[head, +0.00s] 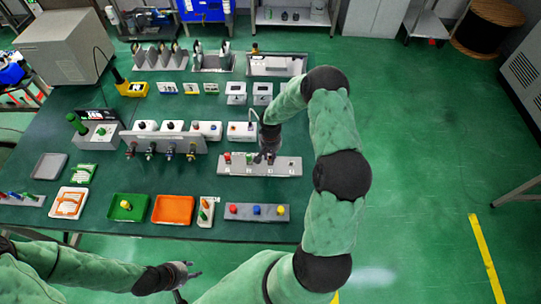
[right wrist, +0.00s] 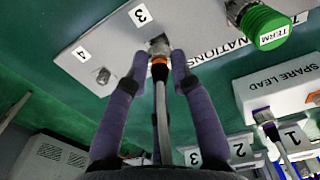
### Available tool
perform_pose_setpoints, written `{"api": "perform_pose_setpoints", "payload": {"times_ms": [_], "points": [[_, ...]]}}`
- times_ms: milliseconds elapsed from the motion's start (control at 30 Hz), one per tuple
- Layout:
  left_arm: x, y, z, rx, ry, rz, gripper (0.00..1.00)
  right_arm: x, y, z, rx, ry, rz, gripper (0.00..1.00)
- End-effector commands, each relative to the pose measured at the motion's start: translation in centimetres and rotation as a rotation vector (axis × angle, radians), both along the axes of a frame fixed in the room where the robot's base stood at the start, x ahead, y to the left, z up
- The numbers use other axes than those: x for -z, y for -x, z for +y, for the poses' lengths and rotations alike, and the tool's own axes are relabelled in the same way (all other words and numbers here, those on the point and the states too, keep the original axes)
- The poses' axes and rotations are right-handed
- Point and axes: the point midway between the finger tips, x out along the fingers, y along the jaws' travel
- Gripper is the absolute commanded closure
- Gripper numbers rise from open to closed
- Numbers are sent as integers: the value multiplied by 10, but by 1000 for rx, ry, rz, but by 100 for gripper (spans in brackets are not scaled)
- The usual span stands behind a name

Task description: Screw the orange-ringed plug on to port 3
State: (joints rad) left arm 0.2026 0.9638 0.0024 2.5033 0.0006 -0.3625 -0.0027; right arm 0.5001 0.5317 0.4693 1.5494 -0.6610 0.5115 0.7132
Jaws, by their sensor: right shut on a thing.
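The orange-ringed plug (right wrist: 159,60) is between the fingertips of my right gripper (right wrist: 157,66) in the right wrist view. Its metal end meets the fitting of port 3 (right wrist: 158,42), beside the label 3; I cannot tell whether the threads engage. Its grey cable runs back between the fingers towards the camera. Port 4 (right wrist: 103,76) is bare, on the same grey plate. In the head view the right gripper (head: 265,155) is over the grey port strip (head: 285,167) and hides the plug. My left gripper (head: 194,270) is open and empty at the near edge.
The white SPARE LEAD box (right wrist: 285,88) is close by. An upright panel (head: 165,142) stands left. Green (head: 115,215) and orange trays (head: 160,217) lie in front.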

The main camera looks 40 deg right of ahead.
Motion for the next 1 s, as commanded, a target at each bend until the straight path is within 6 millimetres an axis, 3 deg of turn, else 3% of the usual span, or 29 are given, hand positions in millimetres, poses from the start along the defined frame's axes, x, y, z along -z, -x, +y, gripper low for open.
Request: {"api": "perform_pose_setpoints", "payload": {"times_ms": [1000], "points": [[6,0,0,0,0,0,60,0,0,0,0,0,0,100]]}}
